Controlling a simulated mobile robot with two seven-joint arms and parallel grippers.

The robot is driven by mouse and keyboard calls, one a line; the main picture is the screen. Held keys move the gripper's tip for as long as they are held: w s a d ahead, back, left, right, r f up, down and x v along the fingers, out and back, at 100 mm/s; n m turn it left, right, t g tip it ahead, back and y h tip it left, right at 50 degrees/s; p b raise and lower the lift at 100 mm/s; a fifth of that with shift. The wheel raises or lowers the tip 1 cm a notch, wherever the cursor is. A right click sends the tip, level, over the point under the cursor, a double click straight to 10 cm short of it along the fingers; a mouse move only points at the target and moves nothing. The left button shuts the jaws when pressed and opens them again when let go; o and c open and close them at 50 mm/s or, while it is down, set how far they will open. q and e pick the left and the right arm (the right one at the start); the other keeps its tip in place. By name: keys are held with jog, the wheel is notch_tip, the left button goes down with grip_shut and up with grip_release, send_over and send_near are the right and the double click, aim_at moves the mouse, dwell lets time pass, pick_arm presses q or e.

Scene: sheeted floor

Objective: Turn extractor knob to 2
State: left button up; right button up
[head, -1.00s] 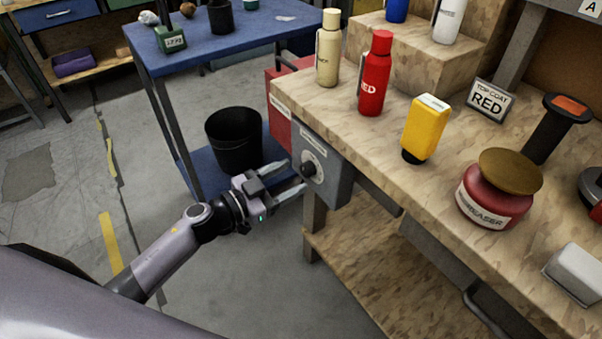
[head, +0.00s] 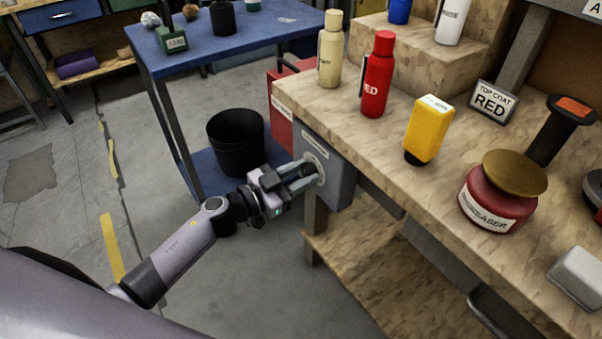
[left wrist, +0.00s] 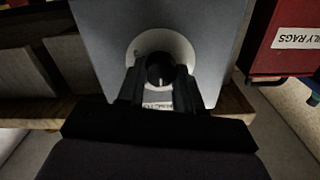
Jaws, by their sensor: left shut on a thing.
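The extractor knob (left wrist: 160,72) is a dark round knob with a pale pointer line, set on a light round dial (left wrist: 178,42). The dial is on the front of a grey box (head: 338,184) fixed to the left end of the wooden workbench. My left gripper (head: 312,174) is at the dial, its fingers closed around the knob; it also shows in the left wrist view (left wrist: 159,88). In the head view the fingers hide the knob. The dial's numbers are too small and dark to read. My right gripper is not in view.
A red box (head: 283,122) sits just left of the grey box. A black bin (head: 236,143) stands on the lower shelf of the blue table (head: 165,62). Bottles, including a red one (head: 376,75) and a yellow one (head: 428,130), stand on the workbench (head: 350,125) above.

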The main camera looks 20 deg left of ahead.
pick_arm(q)
jog(key=shift+m, duration=0.3)
jog(key=m, duration=0.3)
jog(key=shift+m, duration=0.3)
jog(key=m, duration=0.3)
jog(key=shift+d+f+m, duration=0.1)
jog(key=shift+m, duration=0.2)
jog(key=m+b, duration=0.1)
jog(key=m, duration=0.2)
jog(key=shift+s+f+m, duration=0.1)
jog(key=shift+m, duration=0.3)
jog(key=shift+m+b, duration=0.6)
jog(key=shift+m, duration=1.5)
jog(key=o, duration=1)
jog(key=shift+o, duration=0.2)
